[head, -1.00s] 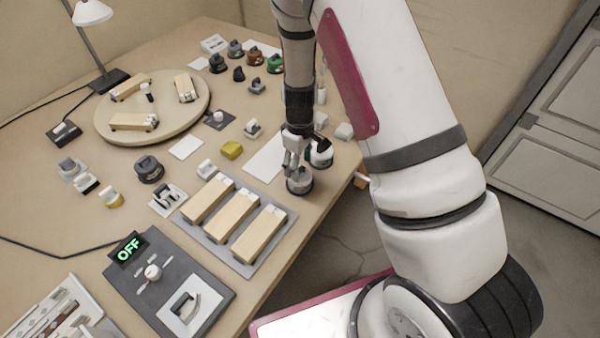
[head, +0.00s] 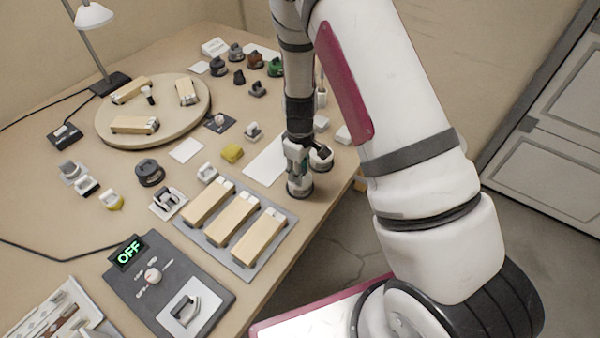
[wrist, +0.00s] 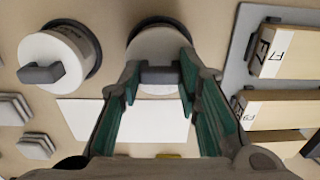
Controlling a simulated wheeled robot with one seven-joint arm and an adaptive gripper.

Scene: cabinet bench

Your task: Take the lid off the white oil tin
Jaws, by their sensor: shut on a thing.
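A round white tin (head: 300,188) with a dark base stands near the right edge of the bench, under my gripper. In the wrist view its white lid (wrist: 155,40) has a grey bar handle. My gripper (wrist: 160,76) points down and is shut on that handle, one green-padded finger on each side. In the head view my gripper (head: 298,168) hides most of the lid top. I cannot tell whether the lid is apart from the tin. A similar white tin (wrist: 50,60) with a grey handle and side print stands beside it, apart from my fingers.
A grey tray (head: 245,262) with several wooden blocks lies close by, on the right in the wrist view. A white sheet (wrist: 130,122) lies flat beside the tins. The bench edge (head: 318,222) is near. Several small knobbed things stand farther back.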

